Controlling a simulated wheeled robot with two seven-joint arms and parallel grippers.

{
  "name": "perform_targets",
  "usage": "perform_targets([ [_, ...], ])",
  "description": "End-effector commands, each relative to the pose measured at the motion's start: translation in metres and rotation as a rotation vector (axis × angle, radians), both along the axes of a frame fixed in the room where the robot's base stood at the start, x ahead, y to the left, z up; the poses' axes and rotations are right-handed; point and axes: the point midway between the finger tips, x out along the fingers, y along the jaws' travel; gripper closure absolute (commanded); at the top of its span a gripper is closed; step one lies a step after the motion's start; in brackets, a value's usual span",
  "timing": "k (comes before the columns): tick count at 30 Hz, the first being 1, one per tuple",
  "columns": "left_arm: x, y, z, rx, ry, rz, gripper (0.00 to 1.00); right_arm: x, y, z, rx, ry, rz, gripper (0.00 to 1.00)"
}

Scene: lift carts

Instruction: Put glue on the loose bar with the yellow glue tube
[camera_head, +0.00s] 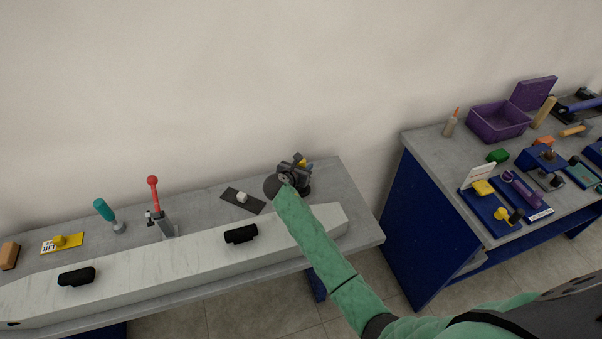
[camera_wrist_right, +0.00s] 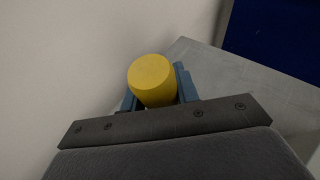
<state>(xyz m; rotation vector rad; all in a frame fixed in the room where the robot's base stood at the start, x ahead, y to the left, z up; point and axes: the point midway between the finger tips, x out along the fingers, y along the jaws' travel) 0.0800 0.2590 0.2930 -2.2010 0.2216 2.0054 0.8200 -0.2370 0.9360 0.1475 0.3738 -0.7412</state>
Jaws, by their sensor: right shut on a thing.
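The yellow glue tube (camera_wrist_right: 152,80) is held between the blue jaws of my right gripper (camera_wrist_right: 157,92) in the right wrist view. The tube's tip is hidden. My left gripper is out of view.
The left bench (camera_head: 345,190) also bears a dark plate (camera_head: 240,201) with a white piece, a red-handled clamp (camera_head: 156,205), a teal-handled tool (camera_head: 106,212) and a yellow card (camera_head: 64,243). A wall is close behind. The right bench (camera_head: 425,140) is crowded; a floor gap separates the benches.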

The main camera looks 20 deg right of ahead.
Motion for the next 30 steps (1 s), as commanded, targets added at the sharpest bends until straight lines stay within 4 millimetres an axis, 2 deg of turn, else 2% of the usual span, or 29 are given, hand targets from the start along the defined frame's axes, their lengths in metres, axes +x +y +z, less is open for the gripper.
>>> perform_targets([
  [8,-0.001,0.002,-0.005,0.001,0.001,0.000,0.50,0.000,0.000,0.003,0.000,-0.001,0.000,0.96],
  [11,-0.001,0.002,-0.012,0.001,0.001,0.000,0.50,0.000,0.000,0.011,0.001,-0.003,-0.001,0.96],
  [16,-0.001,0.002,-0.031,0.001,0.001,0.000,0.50,0.001,0.000,0.038,0.001,-0.007,0.000,0.96],
  [21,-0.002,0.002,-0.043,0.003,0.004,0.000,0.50,-0.028,-0.015,0.055,0.000,-0.004,-0.001,0.96],
  [24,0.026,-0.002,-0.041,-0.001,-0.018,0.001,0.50,-0.045,-0.023,0.066,0.000,-0.004,0.000,0.96],
  [30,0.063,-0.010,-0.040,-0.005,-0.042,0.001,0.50,-0.075,-0.039,0.088,-0.001,-0.003,-0.001,0.96],
])
